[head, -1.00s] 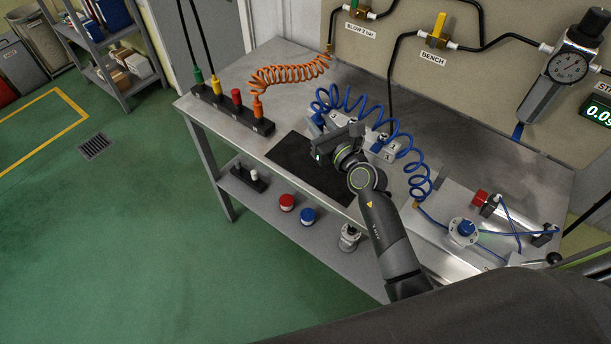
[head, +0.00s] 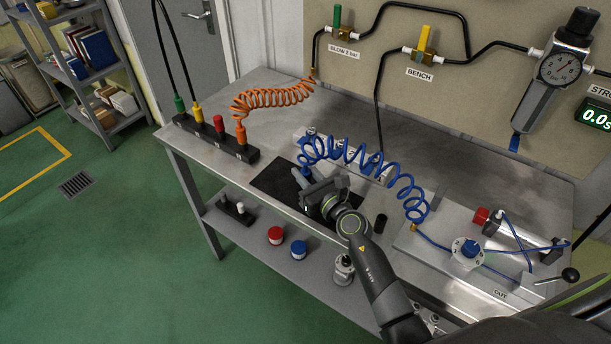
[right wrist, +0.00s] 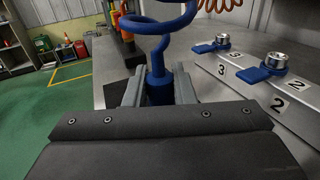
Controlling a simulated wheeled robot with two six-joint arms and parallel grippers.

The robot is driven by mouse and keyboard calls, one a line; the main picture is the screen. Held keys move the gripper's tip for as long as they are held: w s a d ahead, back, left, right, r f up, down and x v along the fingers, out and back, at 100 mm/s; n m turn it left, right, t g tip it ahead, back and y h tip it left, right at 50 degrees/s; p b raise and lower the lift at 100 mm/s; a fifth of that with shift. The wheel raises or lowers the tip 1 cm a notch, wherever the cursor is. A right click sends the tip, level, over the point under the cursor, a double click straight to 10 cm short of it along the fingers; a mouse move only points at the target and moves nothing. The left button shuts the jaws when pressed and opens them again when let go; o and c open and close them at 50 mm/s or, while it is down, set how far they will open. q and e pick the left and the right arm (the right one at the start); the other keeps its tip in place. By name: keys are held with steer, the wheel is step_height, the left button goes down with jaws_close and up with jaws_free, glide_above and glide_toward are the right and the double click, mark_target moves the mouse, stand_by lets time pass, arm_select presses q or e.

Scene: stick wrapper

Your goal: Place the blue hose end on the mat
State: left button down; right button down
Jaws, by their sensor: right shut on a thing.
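The blue hose end (right wrist: 159,88) is a blue cylinder at the end of the coiled blue hose (head: 350,155). It stands roughly upright between the two grey fingers of my right gripper (right wrist: 158,86). The gripper and hose hide part of the mat. I cannot tell whether the hose end touches the mat. My left gripper is not in view.
Numbered fittings with blue levers (right wrist: 275,66) stand behind the mat. A black block with coloured plugs and an orange coiled hose (head: 270,100) is at the left. A cylinder fixture (head: 470,248) is further right.

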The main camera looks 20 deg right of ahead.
steer(key=shift+f, duration=0.2)
steer(key=c, duration=1.2)
jaws_free()
steer(key=shift+r, duration=0.2)
steer(key=shift+r, duration=0.15)
steer(key=b+v, duration=0.1)
steer(key=v, duration=1.1)
